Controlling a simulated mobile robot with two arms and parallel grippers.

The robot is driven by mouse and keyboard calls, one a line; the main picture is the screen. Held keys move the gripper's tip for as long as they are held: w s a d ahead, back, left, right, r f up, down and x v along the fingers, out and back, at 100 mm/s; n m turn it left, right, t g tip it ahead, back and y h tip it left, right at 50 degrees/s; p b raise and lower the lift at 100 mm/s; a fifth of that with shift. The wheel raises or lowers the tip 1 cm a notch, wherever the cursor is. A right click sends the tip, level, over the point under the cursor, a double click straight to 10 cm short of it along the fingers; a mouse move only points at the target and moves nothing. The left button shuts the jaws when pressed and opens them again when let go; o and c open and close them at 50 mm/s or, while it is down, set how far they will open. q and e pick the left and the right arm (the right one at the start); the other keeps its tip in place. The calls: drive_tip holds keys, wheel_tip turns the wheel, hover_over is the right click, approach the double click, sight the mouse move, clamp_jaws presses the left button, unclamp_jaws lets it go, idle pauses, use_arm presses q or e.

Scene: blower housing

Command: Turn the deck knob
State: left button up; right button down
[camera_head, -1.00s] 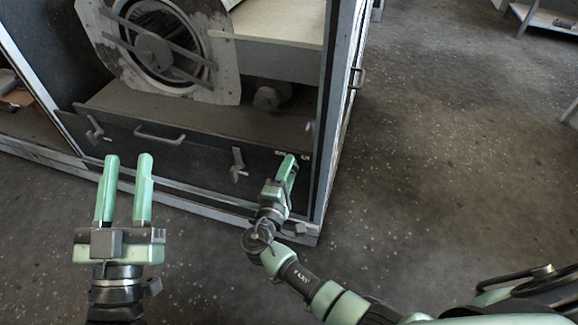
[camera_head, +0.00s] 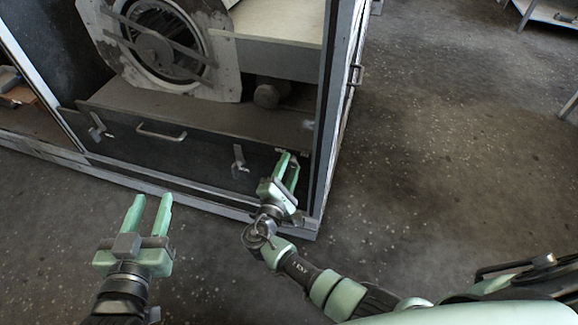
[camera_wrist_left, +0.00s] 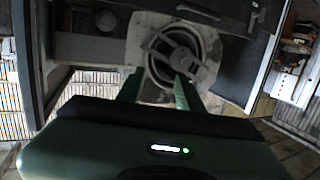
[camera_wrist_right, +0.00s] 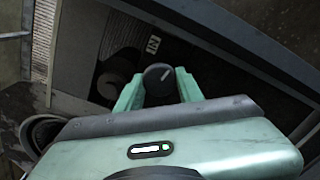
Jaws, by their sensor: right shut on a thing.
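The deck knob (camera_wrist_right: 158,79) is a dark round knob with a pale pointer line, seen in the right wrist view between the fingers of my right gripper (camera_wrist_right: 160,92). A small white label (camera_wrist_right: 153,44) is on the dark panel beside it. In the head view my right gripper (camera_head: 287,166) reaches the right end of the dark front panel (camera_head: 200,152), and its fingers hide the knob there. It is shut on the knob. My left gripper (camera_head: 152,205) is open and empty, in front of the panel and apart from it; its fingers also show in the left wrist view (camera_wrist_left: 158,90).
The blower housing (camera_head: 165,45) with its round opening stands behind the panel. The panel has a bar handle (camera_head: 161,132) and two latches (camera_head: 239,160) (camera_head: 99,127). A grey cabinet post (camera_head: 328,110) rises just right of my right gripper.

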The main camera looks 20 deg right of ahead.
drive_tip(key=shift+f, duration=0.15)
drive_tip(key=c, duration=0.9)
unclamp_jaws()
drive_tip(key=shift+s+a, duration=0.1)
use_arm(q)
drive_tip(key=f+g, duration=0.1)
drive_tip(key=s+a+f+g, duration=0.1)
drive_tip(key=f, duration=0.1)
drive_tip(key=s+f+g+p, duration=0.1)
drive_tip(key=f, duration=0.1)
drive_tip(key=shift+s+a+f+y, duration=0.1)
drive_tip(key=shift+a+y, duration=0.05)
drive_tip(key=shift+y, duration=0.25)
use_arm(e)
drive_tip(key=v, duration=0.7)
drive_tip(key=shift+s+a, duration=0.2)
drive_tip(key=shift+s, duration=0.1)
